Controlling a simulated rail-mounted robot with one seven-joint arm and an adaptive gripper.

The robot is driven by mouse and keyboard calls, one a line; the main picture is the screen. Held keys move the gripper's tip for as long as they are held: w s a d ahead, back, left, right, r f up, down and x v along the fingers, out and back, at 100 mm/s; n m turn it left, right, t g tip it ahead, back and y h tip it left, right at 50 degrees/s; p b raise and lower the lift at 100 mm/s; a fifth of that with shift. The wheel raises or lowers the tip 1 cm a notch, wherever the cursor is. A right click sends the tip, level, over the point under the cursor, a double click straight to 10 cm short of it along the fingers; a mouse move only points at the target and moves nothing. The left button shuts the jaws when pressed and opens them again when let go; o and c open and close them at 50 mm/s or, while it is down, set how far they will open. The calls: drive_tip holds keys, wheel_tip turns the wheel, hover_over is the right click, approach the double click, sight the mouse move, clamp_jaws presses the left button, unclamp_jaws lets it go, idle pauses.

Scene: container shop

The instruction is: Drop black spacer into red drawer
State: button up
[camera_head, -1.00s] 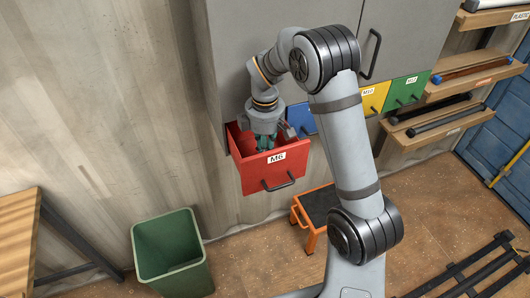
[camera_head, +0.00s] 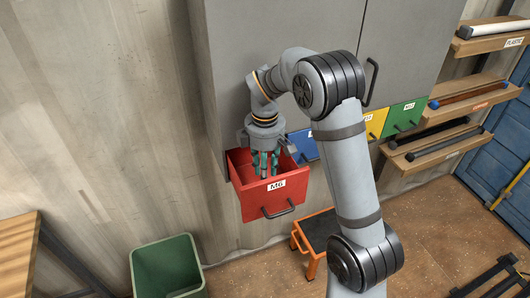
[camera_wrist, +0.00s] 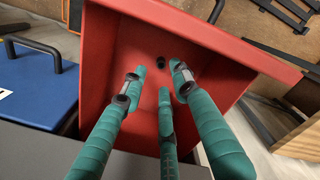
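The red drawer (camera_head: 272,205) labelled M6 is pulled out of the grey cabinet. Its red walls and floor also fill the middle of the wrist view (camera_wrist: 105,50). My gripper (camera_head: 264,172) points down over the drawer, its green fingertips within the drawer's opening. In the wrist view my gripper (camera_wrist: 158,82) is open, with its three green fingers spread and nothing between them. The black spacer (camera_wrist: 161,62) appears as a small dark ring inside the red drawer, just beyond the fingertips and apart from them. It is not visible in the head view.
Blue (camera_head: 303,145), yellow (camera_head: 375,121) and green (camera_head: 404,117) drawers are shut to the right of the red one. An orange step stool (camera_head: 316,237) stands below. A green bin (camera_head: 168,266) is on the floor at the lower left. Shelves with rods are at the right.

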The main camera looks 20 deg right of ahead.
wheel_tip(320, 180, up, 9)
drive_tip(key=shift+r, duration=0.15)
idle(0.5)
wheel_tip(320, 180, down, 12)
drive_tip(key=shift+f, duration=0.15)
idle(0.4)
